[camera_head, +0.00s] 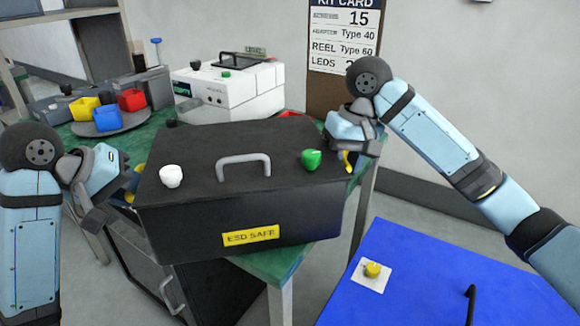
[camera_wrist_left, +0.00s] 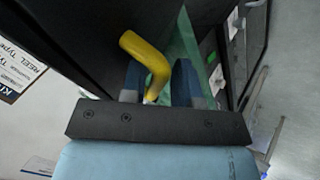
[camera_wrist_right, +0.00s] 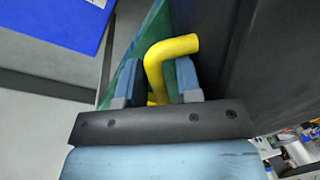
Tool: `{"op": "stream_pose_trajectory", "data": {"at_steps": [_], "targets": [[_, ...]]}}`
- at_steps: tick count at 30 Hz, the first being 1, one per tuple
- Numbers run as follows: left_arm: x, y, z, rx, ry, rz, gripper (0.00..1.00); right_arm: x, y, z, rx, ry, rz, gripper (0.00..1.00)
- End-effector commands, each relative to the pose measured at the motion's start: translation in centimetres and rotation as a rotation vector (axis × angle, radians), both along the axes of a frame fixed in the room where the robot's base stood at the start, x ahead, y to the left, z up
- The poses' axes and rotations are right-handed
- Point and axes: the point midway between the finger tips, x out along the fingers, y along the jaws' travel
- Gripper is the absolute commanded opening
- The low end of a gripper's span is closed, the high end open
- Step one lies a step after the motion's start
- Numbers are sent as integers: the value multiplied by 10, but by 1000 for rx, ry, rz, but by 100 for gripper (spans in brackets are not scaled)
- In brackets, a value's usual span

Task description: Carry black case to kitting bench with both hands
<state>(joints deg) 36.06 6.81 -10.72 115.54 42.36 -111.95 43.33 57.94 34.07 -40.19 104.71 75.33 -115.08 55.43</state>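The black case (camera_head: 190,225), with a grey lid handle (camera_head: 243,162) and a yellow label, is at the centre of the head view. It hides part of the green kitting bench (camera_head: 283,262); its near corners reach past the bench edges, and I cannot see whether its base touches the top. My left gripper (camera_head: 112,190) is at its left end, with the left yellow side handle (camera_wrist_left: 147,55) between the fingers. My right gripper (camera_head: 350,140) is at its right end, around the right yellow side handle (camera_wrist_right: 165,52). Both appear closed on the handles; the contact is partly hidden.
A white instrument (camera_head: 230,95) stands on the bench behind the case. A round grey tray (camera_head: 110,125) with red, blue and yellow bins is at the back left. A blue surface (camera_head: 420,275) is at the front right. A kit card (camera_head: 345,40) hangs behind.

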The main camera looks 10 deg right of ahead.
Motion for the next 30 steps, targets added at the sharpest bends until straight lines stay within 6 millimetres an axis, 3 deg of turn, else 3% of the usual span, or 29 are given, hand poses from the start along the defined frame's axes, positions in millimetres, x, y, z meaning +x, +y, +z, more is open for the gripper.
{"op": "stream_pose_trajectory", "data": {"at_steps": [6, 10, 12, 30], "targets": [[0, -1, 2, -3, -2, 0, 40, 0, 1, 2, 1, -1, 3, 40], [0, -1, 2, -4, -2, 0, 70, -1, 1, 2, 2, -1, 4, 40], [0, -2, 2, -4, -2, -2, 78, -1, 2, 2, 3, -1, 6, 40], [-1, -5, 3, -8, -4, -9, 65, -2, 5, 2, 8, -2, 13, 40]]}}
